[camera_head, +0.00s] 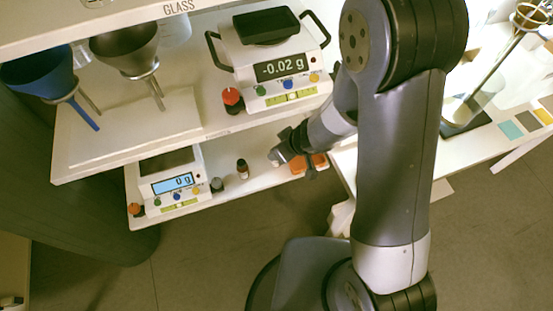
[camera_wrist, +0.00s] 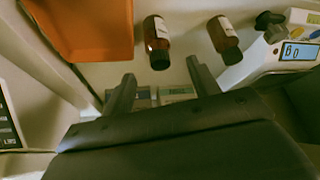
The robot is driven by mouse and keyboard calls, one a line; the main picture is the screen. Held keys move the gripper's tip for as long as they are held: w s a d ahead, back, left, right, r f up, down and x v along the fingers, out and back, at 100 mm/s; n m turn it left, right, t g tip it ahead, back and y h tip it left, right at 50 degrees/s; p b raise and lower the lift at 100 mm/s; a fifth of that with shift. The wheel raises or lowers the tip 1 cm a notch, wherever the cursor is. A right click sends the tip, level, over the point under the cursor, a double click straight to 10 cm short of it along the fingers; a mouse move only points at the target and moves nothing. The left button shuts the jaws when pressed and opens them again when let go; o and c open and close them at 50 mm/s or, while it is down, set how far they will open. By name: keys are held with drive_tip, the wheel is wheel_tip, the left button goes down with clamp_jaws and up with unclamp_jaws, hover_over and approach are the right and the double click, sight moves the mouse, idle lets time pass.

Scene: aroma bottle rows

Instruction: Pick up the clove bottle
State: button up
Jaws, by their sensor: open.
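Two small amber bottles with white labels, a left one (camera_wrist: 157,42) and a right one (camera_wrist: 224,38), are in the wrist view. Their labels are too small to read, so I cannot tell which is clove. My gripper (camera_wrist: 160,80) is open and empty. Its fingers point toward the bottles, with the left bottle ahead of the gap and the right one beyond the right finger. In the head view, my gripper (camera_head: 291,158) is low over the lower shelf. One dark bottle (camera_head: 242,169) stands to its left; the other is not clear there, perhaps behind my gripper.
An orange item (camera_wrist: 85,25) lies left of the bottles. A scale (camera_head: 175,185) reading 0 g stands left on the lower shelf, with a small grey-topped object (camera_head: 217,185) beside it.

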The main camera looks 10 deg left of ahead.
drive_tip(key=b+x, duration=0.2)
drive_tip(key=x, duration=0.2)
drive_tip(key=shift+a+f, duration=0.1)
drive_tip(key=shift+f, duration=0.05)
drive_tip(key=shift+w+a+f+b, duration=0.2)
drive_tip(key=shift+a+f+b, duration=0.05)
drive_tip(key=shift+f+b, duration=0.1)
drive_tip(key=shift+r, duration=0.1)
drive_tip(key=c, duration=1)
drive_tip(key=shift+c, duration=0.2)
drive_tip(key=shift+r, duration=0.15)
